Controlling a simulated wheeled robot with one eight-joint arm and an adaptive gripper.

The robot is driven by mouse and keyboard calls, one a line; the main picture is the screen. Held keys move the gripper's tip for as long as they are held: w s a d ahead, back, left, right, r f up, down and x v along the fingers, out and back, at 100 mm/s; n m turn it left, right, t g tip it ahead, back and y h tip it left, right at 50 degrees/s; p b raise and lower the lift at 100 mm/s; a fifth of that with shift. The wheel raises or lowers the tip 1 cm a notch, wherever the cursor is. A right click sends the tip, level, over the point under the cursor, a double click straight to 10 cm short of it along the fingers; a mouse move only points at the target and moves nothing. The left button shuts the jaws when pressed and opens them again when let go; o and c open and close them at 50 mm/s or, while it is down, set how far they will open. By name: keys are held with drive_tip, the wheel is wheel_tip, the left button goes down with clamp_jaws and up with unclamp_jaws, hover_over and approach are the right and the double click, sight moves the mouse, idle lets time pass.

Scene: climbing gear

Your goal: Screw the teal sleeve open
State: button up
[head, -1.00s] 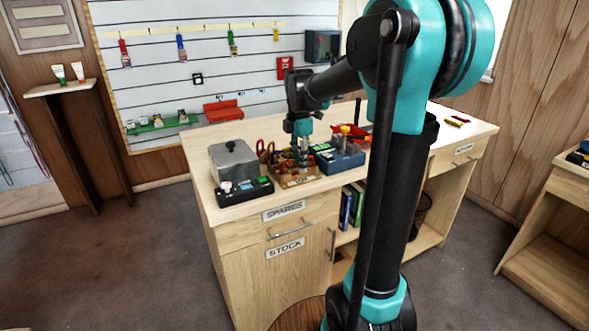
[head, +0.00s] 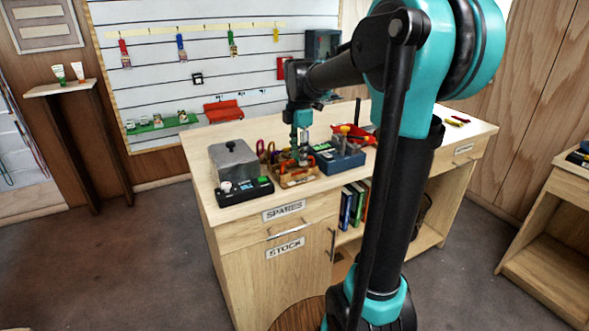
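My gripper (head: 303,152) points down over the wooden tray (head: 299,182) on the bench. It is small and far off here, and I cannot tell whether its fingers are apart or closed. The tray holds small metal, red and orange climbing gear (head: 284,172). I cannot make out the teal sleeve for certain among these parts. The gripper and the clutter hide some of the tray, and I cannot tell whether the fingertips touch anything.
A grey metal box (head: 233,158) and a black device (head: 246,192) stand left of the tray. A blue box (head: 341,161) stands close on its right, with a red bin (head: 353,134) behind. The bench top (head: 205,143) is clear at the back left.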

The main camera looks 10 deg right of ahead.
drive_tip(key=shift+s+d, duration=0.2)
drive_tip(key=shift+s, duration=0.45)
drive_tip(key=shift+f, duration=0.2)
idle(0.3)
drive_tip(key=shift+f, duration=1.2)
drive_tip(key=shift+w+a, duration=0.2)
drive_tip(key=shift+w, duration=0.5)
